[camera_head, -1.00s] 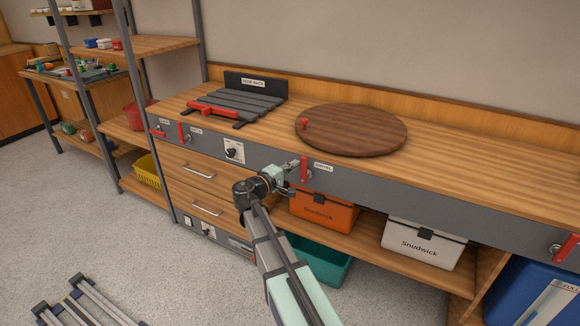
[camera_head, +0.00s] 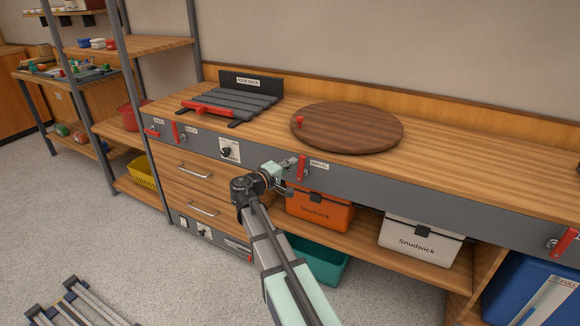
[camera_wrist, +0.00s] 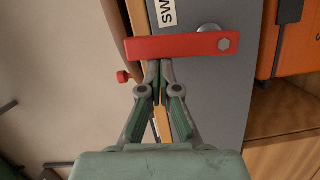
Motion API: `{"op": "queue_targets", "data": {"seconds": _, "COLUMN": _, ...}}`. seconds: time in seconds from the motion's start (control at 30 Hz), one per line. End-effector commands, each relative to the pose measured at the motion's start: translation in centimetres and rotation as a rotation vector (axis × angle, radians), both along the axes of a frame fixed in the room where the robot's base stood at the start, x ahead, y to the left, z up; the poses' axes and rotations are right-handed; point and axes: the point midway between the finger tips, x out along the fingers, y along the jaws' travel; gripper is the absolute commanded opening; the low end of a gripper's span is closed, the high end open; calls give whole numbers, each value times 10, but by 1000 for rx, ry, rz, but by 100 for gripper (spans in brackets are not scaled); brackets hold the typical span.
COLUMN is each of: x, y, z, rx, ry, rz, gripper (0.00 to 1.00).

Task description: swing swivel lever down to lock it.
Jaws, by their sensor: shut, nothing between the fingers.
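The swivel lever (camera_head: 302,168) is a red bar on the grey front panel, below the round brown turntable (camera_head: 347,128). It stands upright beside a small label in the head view. In the wrist view the lever (camera_wrist: 180,46) lies across the picture, with a hex bolt at its right end and a round metal knob above the bar. My gripper (camera_head: 288,163) is just left of the lever. In the wrist view my gripper (camera_wrist: 158,68) is shut and empty, its fingertips right at the lever's near edge. I cannot tell whether they touch it.
Other red levers sit on the panel at left (camera_head: 177,132) and far right (camera_head: 563,242). An orange bin (camera_head: 320,213) and a white bin (camera_head: 421,243) stand on the shelf below. A slatted grey rack (camera_head: 230,102) is on the bench.

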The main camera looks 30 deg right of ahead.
Motion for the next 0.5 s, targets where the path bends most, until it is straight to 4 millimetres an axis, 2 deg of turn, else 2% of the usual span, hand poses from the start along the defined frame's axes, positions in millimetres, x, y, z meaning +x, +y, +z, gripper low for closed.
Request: {"op": "queue_targets", "data": {"seconds": 0.5, "x": -25, "y": -18, "z": -1, "rx": 261, "ry": -349, "rz": -1, "gripper": 0}}
